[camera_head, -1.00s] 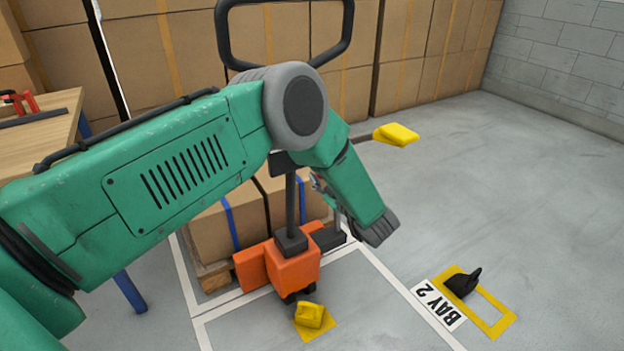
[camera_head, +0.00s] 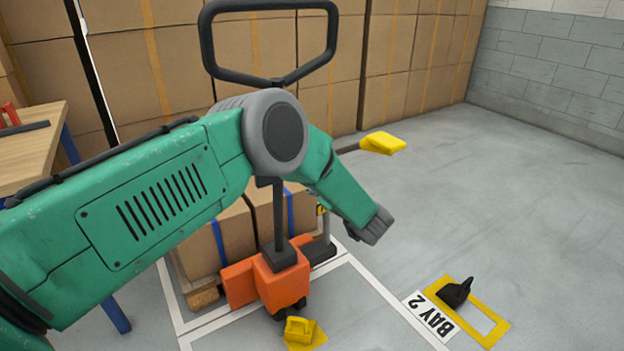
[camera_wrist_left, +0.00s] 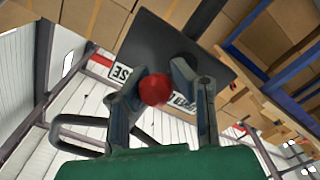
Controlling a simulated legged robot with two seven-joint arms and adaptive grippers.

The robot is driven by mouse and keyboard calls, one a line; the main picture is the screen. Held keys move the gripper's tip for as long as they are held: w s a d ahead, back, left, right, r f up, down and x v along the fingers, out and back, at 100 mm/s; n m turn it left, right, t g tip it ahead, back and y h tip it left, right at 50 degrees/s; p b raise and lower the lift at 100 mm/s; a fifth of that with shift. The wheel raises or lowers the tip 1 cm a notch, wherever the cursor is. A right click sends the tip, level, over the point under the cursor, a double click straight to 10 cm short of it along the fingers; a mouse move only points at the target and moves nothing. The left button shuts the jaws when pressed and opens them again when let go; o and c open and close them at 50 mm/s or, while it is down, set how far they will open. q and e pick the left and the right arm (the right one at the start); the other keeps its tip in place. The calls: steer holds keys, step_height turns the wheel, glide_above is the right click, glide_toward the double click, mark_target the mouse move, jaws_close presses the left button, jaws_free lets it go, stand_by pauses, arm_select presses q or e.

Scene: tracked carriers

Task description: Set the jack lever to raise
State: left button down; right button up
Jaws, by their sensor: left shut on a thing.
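The jack has a black loop handle (camera_head: 205,45) and an orange body (camera_head: 281,284) on the floor in the head view. In the left wrist view, a red ball knob (camera_wrist_left: 155,90), seemingly the lever's end, sits between the fingers of my left gripper (camera_wrist_left: 160,71). The gripper is shut on it. Behind the knob is a dark plate (camera_wrist_left: 160,42) with white labels, partly covered by the fingers; one ends in "SE", seen upside down. In the head view, my green arm crosses in front of the jack's post and hides the lever and the fingers. My right gripper is out of view.
Wrapped cartons on a pallet (camera_head: 202,299) stand behind the jack. A yellow block (camera_head: 299,329) lies in front of it. A black wedge (camera_head: 455,292) lies by the "BAY 2" sign (camera_head: 432,318).

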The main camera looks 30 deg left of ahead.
arm_select(q)
steer(key=shift+w+d+r, duration=0.2)
steer(key=shift+w+d, duration=0.05)
steer(key=shift+d, duration=0.15)
steer(key=c, duration=1.3)
jaws_free()
steer(key=shift+c, duration=0.2)
steer(key=shift+d, duration=0.2)
steer(key=shift+s+d+f, duration=0.1)
steer(key=shift+s+d, duration=0.05)
steer(key=v, duration=1.1)
steer(key=shift+s+d, duration=0.1)
steer(key=shift+d, duration=0.2)
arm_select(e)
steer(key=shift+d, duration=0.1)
arm_select(q)
steer(key=shift+f, duration=0.1)
